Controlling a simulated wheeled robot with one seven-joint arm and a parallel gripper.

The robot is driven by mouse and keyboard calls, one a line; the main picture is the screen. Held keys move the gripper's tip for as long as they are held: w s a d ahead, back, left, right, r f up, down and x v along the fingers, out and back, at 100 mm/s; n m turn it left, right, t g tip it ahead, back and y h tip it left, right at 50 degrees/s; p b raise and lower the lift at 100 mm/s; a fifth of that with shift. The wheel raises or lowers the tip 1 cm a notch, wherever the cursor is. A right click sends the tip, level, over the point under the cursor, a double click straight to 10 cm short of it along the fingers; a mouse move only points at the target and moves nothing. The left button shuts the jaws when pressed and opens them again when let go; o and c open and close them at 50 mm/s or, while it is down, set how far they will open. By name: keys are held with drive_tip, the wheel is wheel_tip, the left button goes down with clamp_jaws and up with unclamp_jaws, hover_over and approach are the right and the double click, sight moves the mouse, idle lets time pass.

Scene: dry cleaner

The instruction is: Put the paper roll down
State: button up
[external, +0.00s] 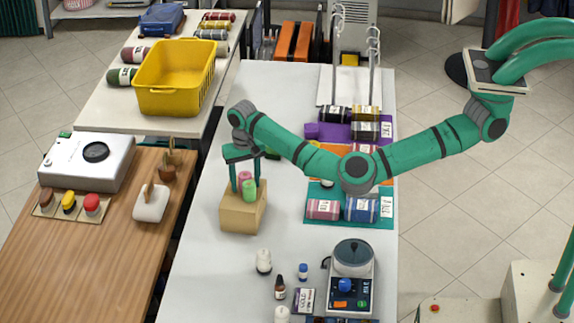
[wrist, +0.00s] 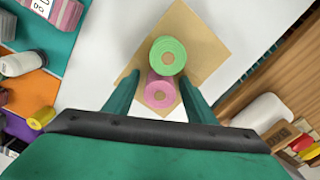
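A pink paper roll (wrist: 160,89) and a green paper roll (wrist: 167,55) stand upright side by side on a tan box (external: 243,218) on the white counter. In the external view the pink roll (external: 245,176) is behind the green roll (external: 249,193). My gripper (wrist: 158,82) points down over the box, its fingers on either side of the pink roll. A narrow gap shows between each finger and the pink roll, so it looks open. The green roll is just beyond the fingertips. The pink roll's base is hidden.
Bottles (external: 264,261) and a scale (external: 352,262) stand toward the front of the counter. A wooden table (external: 100,250) with a white device (external: 88,162) is left. A yellow basket (external: 174,78) is farther back.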

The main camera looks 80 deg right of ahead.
sight(245, 175)
wheel_tip(245, 175, up, 12)
drive_tip(key=shift+r, duration=0.15)
idle(0.6)
idle(0.3)
